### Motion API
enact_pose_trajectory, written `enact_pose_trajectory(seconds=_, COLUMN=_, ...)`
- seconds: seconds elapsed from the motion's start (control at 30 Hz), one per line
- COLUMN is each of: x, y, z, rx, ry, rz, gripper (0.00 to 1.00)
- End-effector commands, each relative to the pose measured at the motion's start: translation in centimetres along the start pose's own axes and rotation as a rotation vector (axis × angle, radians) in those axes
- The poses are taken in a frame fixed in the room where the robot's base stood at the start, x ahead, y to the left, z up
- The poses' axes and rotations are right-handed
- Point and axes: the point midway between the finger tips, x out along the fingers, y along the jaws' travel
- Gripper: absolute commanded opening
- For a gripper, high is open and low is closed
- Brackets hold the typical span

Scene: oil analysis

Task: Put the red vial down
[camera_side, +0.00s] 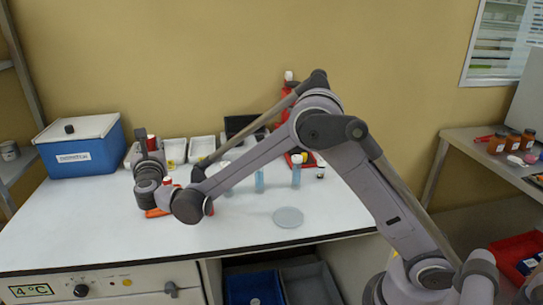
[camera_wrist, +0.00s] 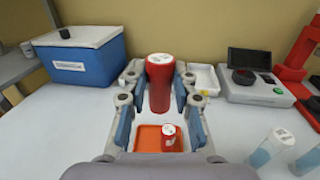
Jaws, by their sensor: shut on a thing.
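The red vial (camera_wrist: 160,88), a red cylinder with a whitish top, stands upright between the fingers of my gripper (camera_wrist: 160,77) in the wrist view. My gripper is shut on it. In the side view my gripper (camera_side: 147,160) is above the left part of the bench, and the red top of the vial (camera_side: 152,142) shows just behind it. The vial's lower end and its height over the bench are hard to tell.
An orange tray (camera_wrist: 147,142) holding a smaller red vial (camera_wrist: 168,137) lies nearer the wrist camera. Blue-liquid bottles (camera_side: 259,181) and a grey disc (camera_side: 288,217) are right. The front bench is clear.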

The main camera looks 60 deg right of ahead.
Motion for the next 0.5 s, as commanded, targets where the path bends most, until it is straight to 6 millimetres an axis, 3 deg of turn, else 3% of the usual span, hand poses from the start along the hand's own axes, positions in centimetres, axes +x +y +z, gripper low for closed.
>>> enact_pose_trajectory(seconds=0.1, x=-0.1, y=2.4, z=-0.1, rx=0.001, ry=0.0, rz=0.047, gripper=0.01)
enact_pose_trajectory(seconds=0.5, x=-0.1, y=2.1, z=-5.4, rx=0.0, ry=0.0, rz=0.043, gripper=0.01)
